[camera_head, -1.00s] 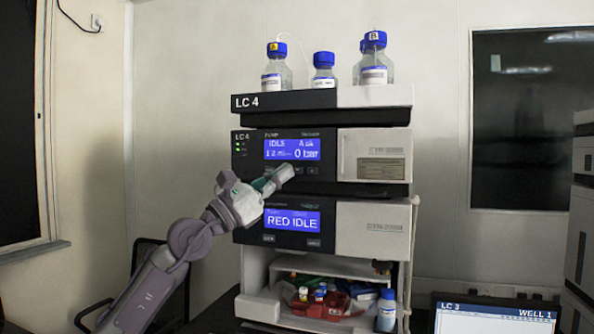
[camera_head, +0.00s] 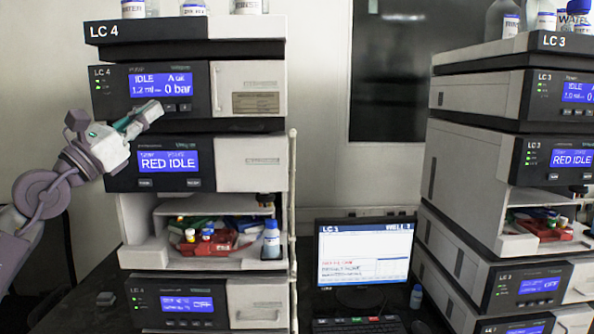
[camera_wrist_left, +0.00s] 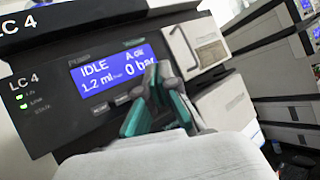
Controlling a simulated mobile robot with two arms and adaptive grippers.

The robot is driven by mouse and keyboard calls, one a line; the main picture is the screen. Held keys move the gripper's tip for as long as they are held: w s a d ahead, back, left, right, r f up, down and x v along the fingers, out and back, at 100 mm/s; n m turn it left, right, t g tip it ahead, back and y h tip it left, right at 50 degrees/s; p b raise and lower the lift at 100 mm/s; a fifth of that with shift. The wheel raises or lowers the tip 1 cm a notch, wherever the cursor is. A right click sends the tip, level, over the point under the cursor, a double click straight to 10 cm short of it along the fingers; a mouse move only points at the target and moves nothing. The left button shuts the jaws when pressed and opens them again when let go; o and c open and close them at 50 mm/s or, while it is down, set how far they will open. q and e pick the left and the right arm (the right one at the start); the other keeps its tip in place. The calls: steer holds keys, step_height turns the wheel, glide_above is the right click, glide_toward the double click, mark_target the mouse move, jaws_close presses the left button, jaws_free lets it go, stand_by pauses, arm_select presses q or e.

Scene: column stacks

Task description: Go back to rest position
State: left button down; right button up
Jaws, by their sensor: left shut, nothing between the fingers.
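My left gripper (camera_head: 152,108) is shut and empty, in front of the pump module (camera_head: 188,102) of the LC 4 column stack. Its tip lies just below the blue pump display (camera_head: 160,85), which reads IDLE and 0 bar; I cannot tell whether it touches the panel. In the left wrist view the closed green-and-grey fingers (camera_wrist_left: 157,85) point at the pump panel (camera_wrist_left: 52,97) and cover part of its buttons. The lower LC 4 display (camera_head: 168,161) reads RED IDLE. My right gripper is not in view.
The LC 3 stack (camera_head: 467,152) stands at the right. Between the stacks are a monitor (camera_head: 365,250) and a keyboard (camera_head: 357,325). A blue-capped bottle (camera_head: 271,240) and a red tray (camera_head: 207,246) with small vials sit in the open LC 4 bay. Bottles stand on top of both stacks.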

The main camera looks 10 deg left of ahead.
arm_select(q)
steer(key=d+f+n+t, duration=0.2)
steer(key=d+f+n, duration=0.4)
steer(key=f+n, duration=0.25)
steer(key=s+f+n+g+y, duration=0.3)
steer(key=f+n+y, duration=0.2)
steer(key=f+n, duration=0.55)
steer(key=s+f+n+g+y, duration=0.25)
steer(key=f+n+y, duration=0.4)
steer(key=f, duration=0.75)
steer(key=s+f+n+g+y, duration=0.3)
steer(key=f+n+y, duration=0.1)
steer(key=f+n, duration=0.75)
steer(key=s+d+f+n+g+h, duration=0.25)
steer(key=s+d+f+g, duration=0.35)
steer(key=s+f, duration=0.5)
steer(key=s+d+f+n+g+h, duration=0.2)
steer(key=s+d+f+g+h, duration=0.45)
steer(key=s, duration=0.65)
step_height(320, 180, down, 28)
steer(key=s+a+y, duration=0.2)
steer(key=y, duration=0.1)
steer(key=s+a+f+g+b, duration=0.1)
steer(key=s+a+f, duration=0.1)
steer(key=s+f, duration=1.4)
steer(key=shift+a+f+g, duration=0.25)
steer(key=shift+f+g, duration=0.1)
steer(key=shift+g, duration=0.05)
